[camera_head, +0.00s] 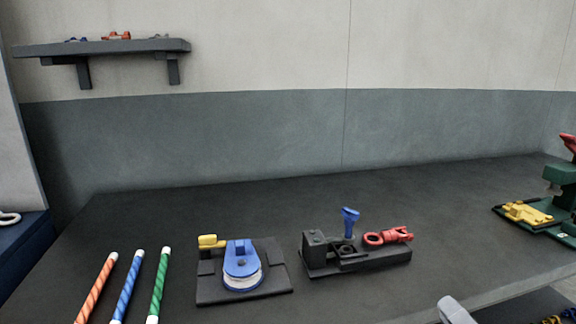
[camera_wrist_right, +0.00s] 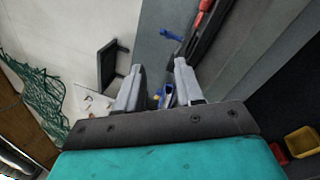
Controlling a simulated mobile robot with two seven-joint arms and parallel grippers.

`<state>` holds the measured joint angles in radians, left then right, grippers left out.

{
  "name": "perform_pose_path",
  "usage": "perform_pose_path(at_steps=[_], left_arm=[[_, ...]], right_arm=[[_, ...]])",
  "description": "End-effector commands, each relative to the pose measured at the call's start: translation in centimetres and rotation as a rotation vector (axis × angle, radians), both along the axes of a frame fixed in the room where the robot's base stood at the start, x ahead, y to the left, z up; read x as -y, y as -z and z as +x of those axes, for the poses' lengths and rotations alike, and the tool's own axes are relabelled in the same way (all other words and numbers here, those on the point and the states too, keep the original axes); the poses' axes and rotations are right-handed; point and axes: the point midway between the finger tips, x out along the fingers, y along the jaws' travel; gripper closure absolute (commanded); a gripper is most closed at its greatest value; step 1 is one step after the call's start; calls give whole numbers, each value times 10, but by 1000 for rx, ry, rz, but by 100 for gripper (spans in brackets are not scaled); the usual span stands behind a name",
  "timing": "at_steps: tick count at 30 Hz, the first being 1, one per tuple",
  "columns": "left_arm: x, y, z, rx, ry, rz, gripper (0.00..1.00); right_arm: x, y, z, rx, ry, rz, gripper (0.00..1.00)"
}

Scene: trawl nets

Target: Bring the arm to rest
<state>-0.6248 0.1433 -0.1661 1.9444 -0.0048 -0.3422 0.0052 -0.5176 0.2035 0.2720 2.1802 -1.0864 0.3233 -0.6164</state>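My right gripper (camera_wrist_right: 158,70) shows in the right wrist view with its two pale fingers apart. Nothing is held between them; a small blue object (camera_wrist_right: 168,96) shows in the gap, farther off. In the head view only a light grey rounded part, which seems to belong to my right arm or gripper (camera_head: 455,311), shows at the bottom edge, right of centre. Its fingers cannot be made out there. My left arm and gripper are not in view.
The dark bench (camera_head: 180,220) holds red, blue and green striped rods (camera_head: 158,285), a blue pulley block (camera_head: 241,262), a dark fixture (camera_head: 360,260) with a red shackle (camera_head: 388,236), and a green machine (camera_head: 562,195). A wall shelf (camera_head: 110,47) is upper left. A green net (camera_wrist_right: 38,105) hangs in the wrist view.

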Motion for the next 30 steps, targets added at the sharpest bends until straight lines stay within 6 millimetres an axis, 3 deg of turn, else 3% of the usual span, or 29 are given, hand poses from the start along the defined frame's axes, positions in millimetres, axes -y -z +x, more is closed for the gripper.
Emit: perform_pose_path(at_steps=[5, 9, 12, 15, 21, 30], left_arm=[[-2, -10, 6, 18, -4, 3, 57], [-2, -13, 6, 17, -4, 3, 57], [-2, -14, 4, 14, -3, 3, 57], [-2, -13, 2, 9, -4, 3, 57], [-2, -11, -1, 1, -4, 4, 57], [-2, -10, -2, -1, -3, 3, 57]], right_arm=[[-11, 70, -3, -258, 76, 723, 63], [-38, 143, -22, -512, 192, 1250, 63], [-65, 187, -43, -679, 292, 1541, 63], [-89, 217, -63, -807, 379, 1738, 63], [-110, 238, -80, -907, 457, 1884, 63], [-110, 238, -80, -907, 458, 1885, 63]])
